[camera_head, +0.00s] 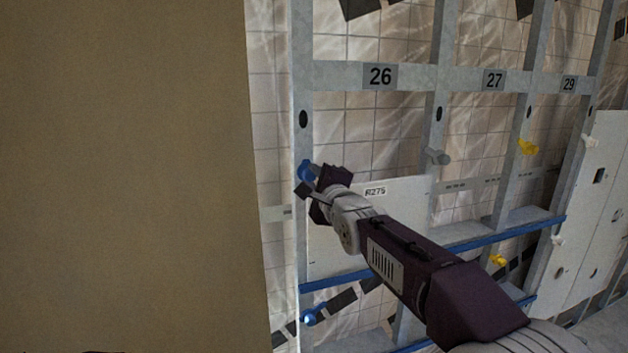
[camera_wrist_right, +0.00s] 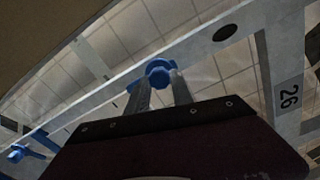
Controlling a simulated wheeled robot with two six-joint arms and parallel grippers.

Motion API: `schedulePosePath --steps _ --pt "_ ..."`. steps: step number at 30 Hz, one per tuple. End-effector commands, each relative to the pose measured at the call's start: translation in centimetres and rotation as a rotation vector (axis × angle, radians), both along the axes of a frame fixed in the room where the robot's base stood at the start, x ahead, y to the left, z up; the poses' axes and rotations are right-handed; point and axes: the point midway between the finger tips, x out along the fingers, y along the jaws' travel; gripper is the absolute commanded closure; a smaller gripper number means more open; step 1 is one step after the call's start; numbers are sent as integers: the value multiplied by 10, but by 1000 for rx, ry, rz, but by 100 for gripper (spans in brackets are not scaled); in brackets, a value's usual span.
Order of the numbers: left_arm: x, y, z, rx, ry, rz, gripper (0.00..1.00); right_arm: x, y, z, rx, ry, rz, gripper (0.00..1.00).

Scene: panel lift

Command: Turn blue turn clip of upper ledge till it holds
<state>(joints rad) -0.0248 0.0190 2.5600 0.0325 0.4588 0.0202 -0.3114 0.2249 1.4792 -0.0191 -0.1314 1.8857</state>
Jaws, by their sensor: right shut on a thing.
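The upper blue turn clip (camera_head: 305,170) sits on the left grey post beside bay 26, near the upper left corner of a white panel marked R275 (camera_head: 385,213). My right gripper (camera_head: 311,183) is at this clip. In the right wrist view the two fingers of the gripper (camera_wrist_right: 161,88) stand on either side of the clip's round blue head (camera_wrist_right: 159,70) and are shut on it. The fingers and wrist hide part of the clip in the head view, so its exact turn is hard to tell. My left gripper is out of view.
The panel stands above a blue-edged ledge (camera_head: 335,283). A second blue clip (camera_head: 309,319) is lower on the same post. A large brown surface (camera_head: 125,170) fills the left side.

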Motion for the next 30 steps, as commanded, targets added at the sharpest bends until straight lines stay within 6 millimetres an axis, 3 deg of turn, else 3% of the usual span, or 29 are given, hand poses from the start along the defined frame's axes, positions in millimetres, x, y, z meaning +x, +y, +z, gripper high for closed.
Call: schedulePosePath --steps 18,19,21,30 --pt "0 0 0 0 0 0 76 0 0 4 37 1 0 100" --pt "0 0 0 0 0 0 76 0 0 4 37 1 0 64" --pt "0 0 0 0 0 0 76 0 0 4 37 3 1 51" --pt "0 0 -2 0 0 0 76 -2 -1 1 34 6 -1 51"
